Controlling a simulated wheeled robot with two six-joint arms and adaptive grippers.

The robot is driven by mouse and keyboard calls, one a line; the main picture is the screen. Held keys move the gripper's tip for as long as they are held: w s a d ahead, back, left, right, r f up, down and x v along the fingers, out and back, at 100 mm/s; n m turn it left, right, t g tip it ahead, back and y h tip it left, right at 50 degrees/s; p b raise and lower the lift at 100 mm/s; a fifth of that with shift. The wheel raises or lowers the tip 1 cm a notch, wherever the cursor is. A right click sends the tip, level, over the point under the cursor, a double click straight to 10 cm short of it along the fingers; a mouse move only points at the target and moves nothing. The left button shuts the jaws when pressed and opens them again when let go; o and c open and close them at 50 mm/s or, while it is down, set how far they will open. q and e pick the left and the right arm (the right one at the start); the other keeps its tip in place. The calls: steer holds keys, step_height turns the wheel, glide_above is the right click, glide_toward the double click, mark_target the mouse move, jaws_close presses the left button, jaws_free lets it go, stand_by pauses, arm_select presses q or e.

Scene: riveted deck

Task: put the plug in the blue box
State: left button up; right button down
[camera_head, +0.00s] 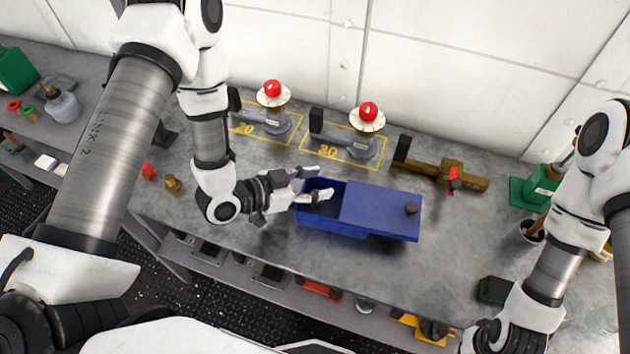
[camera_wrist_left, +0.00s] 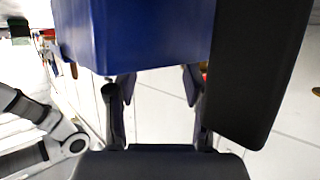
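The blue box (camera_head: 379,211) stands on the grey workbench. Its lid, with a black knob, covers the right part, and the left end is open. My left gripper (camera_head: 312,184) is at that open end, its fingers apart, with one fingertip over the opening. Whether it touches the box is unclear. In the left wrist view a blue surface (camera_wrist_left: 140,35) fills the top, beyond the spread fingers (camera_wrist_left: 157,95). A small brass piece (camera_head: 173,184) and a small red piece (camera_head: 149,171) lie left of my left gripper; I cannot tell which is the plug. My right gripper is outside the view.
Two red-topped devices (camera_head: 272,92) (camera_head: 367,117) stand in yellow outlines behind the box. A brown valve-like piece with a red handle (camera_head: 453,180) lies to their right. A grey cup (camera_head: 522,238) stands at right. The bench right of the box is mostly clear.

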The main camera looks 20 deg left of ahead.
arm_select(q)
steer(key=v, duration=0.7)
steer(key=shift+s+a, duration=0.15)
steer(key=shift+s, duration=0.05)
stand_by(0.5)
